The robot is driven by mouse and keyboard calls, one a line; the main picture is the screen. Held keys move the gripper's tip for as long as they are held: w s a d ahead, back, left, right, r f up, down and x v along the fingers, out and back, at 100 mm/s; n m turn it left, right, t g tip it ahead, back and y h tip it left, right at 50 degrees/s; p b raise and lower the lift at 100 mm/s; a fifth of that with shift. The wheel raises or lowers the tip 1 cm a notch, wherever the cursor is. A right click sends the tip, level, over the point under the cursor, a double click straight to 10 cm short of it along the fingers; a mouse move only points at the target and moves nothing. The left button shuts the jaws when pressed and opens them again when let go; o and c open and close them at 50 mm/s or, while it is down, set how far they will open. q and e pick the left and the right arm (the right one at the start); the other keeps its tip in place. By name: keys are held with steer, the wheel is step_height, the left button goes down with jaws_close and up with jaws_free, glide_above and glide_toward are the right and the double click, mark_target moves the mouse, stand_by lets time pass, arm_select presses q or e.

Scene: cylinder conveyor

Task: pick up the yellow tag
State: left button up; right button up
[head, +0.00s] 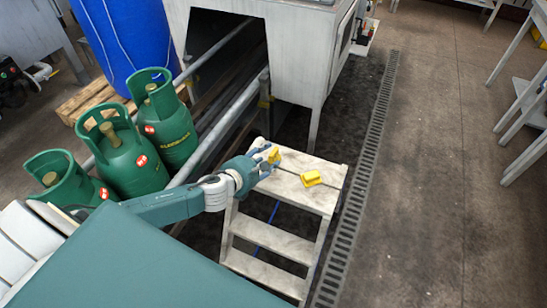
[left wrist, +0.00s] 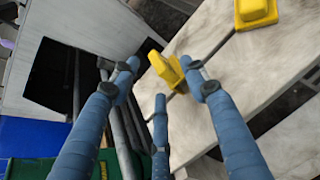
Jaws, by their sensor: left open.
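Two yellow tags are on the white top of a step stand (head: 292,187). One yellow tag (head: 274,155) is at the fingers of my left gripper (head: 264,160). The other yellow tag (head: 311,178) lies apart, to the right. In the left wrist view, the nearer tag (left wrist: 166,70) shows between the spread fingers of my left gripper (left wrist: 160,78), close to the right finger. I cannot tell whether they touch. The farther tag (left wrist: 256,12) is at the top edge. My left gripper is open. My right gripper is not in view.
Several green gas cylinders (head: 130,160) stand left of my left arm, with a blue drum (head: 125,40) behind. A grey metal rail (head: 225,120) and a white machine housing (head: 290,55) are beyond the stand. The floor at right (head: 430,200) is clear.

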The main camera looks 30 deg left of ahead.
mark_target(270, 155)
arm_select(q)
steer(key=shift+x, duration=1.55)
steer(key=shift+s+d, duration=0.1)
steer(key=c, duration=0.9)
steer(key=shift+c, duration=0.7)
